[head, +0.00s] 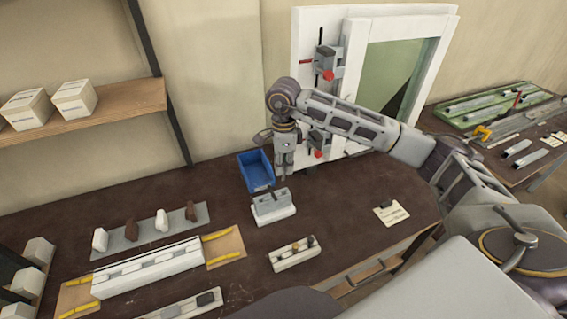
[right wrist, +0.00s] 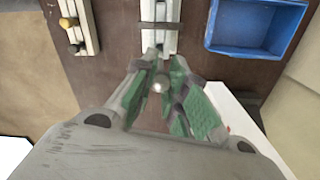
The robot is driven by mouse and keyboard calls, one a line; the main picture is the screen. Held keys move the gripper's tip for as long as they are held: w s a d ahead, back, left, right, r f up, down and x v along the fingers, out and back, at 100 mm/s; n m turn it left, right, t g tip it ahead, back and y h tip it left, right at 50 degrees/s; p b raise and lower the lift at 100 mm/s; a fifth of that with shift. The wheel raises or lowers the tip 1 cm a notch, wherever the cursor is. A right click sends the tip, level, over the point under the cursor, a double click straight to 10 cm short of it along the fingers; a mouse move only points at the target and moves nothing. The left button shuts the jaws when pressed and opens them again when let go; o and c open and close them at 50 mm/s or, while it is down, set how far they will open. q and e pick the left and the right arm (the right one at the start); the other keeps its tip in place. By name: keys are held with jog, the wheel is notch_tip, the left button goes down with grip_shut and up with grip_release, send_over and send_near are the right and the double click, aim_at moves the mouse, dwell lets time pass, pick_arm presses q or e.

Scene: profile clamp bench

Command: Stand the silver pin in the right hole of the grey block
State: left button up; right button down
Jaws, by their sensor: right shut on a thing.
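The grey block (head: 273,208) stands on the dark bench, left of and below my right gripper in the head view. It also shows at the top of the right wrist view (right wrist: 159,40). My right gripper (head: 284,174) points down just behind the block and is shut on the silver pin. In the right wrist view, the pin's round bright end (right wrist: 158,87) shows between the green-padded fingers. The pin's lower end and the block's right hole cannot be made out. My left gripper is not in view.
A blue bin (head: 256,171) stands close behind the block. A pale rack (head: 295,254) with dark and yellow-knobbed pieces lies in front. A white frame with red-knobbed clamps (head: 327,62) rises behind my arm.

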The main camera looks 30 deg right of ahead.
aim_at(284, 176)
jog(key=shift+f+b, duration=0.5)
jog(key=shift+f, duration=0.9)
jog(key=shift+f+b, duration=0.95)
jog(key=shift+f, duration=0.1)
jog(key=shift+b, duration=0.45)
jog(key=shift+f+b, duration=2.25)
jog(key=shift+f, duration=0.5)
dwell(1.0)
jog(key=c, duration=1.4)
grip_release()
jog(key=shift+o, duration=0.2)
jog(key=shift+r, duration=0.15)
